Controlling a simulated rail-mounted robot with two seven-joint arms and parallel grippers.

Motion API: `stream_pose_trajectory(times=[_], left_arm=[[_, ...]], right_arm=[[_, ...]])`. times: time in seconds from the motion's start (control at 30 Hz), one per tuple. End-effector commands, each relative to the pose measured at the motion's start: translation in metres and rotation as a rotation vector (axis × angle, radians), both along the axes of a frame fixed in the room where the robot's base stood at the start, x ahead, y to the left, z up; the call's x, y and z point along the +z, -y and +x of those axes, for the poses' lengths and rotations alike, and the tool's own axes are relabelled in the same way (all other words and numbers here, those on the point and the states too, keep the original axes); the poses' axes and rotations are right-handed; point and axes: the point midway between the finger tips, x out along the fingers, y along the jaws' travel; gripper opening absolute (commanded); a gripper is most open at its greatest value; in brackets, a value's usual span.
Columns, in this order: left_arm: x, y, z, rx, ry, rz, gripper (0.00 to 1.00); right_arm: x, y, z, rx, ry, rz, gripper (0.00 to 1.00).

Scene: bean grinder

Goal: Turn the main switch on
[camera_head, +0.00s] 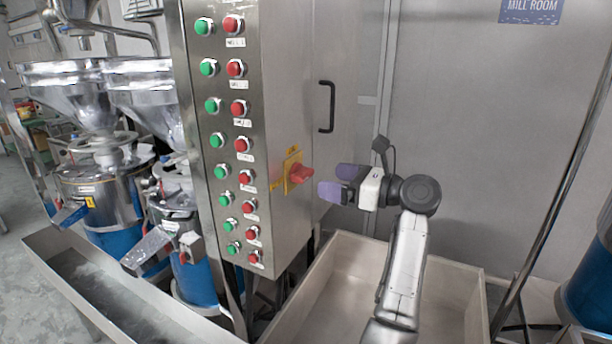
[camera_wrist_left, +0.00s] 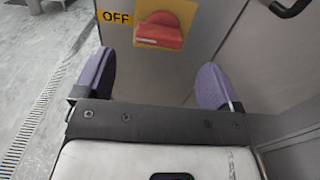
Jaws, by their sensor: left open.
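The main switch (camera_head: 299,173) is a red rotary knob on a yellow plate, on the right-hand side face of the steel control cabinet (camera_head: 288,75). In the left wrist view the red switch (camera_wrist_left: 161,30) is at the top, with a yellow "OFF" label (camera_wrist_left: 116,17) to its left. My left gripper (camera_head: 336,182) is open and empty, with its purple fingertips pointing at the switch and a small gap between. In the wrist view the two fingers (camera_wrist_left: 154,83) are spread wide, with the switch ahead and between them. My right gripper is not in view.
The cabinet front carries columns of green (camera_head: 213,105) and red (camera_head: 239,108) buttons. A black door handle (camera_head: 327,107) sticks out above and right of the switch. A steel bin (camera_head: 456,287) stands below my arm. Grinders with steel hoppers (camera_head: 66,84) stand at left.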

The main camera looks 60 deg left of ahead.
Motion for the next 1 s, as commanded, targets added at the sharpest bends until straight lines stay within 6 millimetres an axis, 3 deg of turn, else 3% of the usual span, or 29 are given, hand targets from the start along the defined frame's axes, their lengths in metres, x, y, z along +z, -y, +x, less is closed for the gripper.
stream_pose_trajectory(times=[0.2,0.4,0.97,1.0], left_arm=[[0.000,-0.032,-0.021,0.001,0.001,0.001,0.89],[-0.001,-0.052,-0.034,0.001,0.000,0.000,0.89],[0.000,-0.064,-0.042,-0.001,-0.001,0.000,0.89],[0.000,-0.064,-0.042,-0.001,-0.001,0.000,0.86]], right_arm=[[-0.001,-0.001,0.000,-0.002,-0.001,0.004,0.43],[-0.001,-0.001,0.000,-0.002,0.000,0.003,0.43],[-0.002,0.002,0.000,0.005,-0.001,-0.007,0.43],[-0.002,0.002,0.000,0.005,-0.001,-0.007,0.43]])
